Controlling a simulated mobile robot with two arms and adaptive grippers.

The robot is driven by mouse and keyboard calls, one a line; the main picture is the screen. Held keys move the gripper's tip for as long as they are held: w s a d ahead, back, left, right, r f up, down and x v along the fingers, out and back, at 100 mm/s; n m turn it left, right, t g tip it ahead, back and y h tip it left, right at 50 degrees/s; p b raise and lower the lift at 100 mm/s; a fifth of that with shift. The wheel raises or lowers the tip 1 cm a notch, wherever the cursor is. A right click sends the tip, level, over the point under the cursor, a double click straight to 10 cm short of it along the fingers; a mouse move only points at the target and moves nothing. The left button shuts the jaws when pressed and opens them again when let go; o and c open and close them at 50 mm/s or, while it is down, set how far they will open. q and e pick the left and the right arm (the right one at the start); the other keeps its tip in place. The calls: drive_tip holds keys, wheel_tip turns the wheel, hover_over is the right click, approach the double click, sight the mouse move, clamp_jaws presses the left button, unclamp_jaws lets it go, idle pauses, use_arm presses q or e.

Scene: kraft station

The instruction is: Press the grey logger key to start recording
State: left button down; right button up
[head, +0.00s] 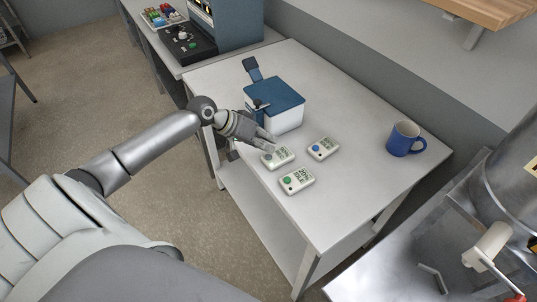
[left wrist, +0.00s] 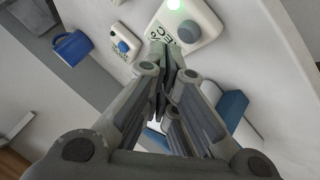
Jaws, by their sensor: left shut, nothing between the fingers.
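Three small white loggers lie on the table. The logger with the grey key (head: 283,161) is the one at my left gripper (head: 270,145). My right gripper is out of view.
A white box with a blue lid (head: 275,95) stands just behind the left gripper. A blue mug (head: 404,139) stands at the right of the table (head: 345,195). A black control box (head: 190,45) is on the far bench. The table's front part is clear.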

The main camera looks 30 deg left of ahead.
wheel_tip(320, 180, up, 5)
drive_tip(key=p, duration=0.4)
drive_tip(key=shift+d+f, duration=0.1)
idle(0.6)
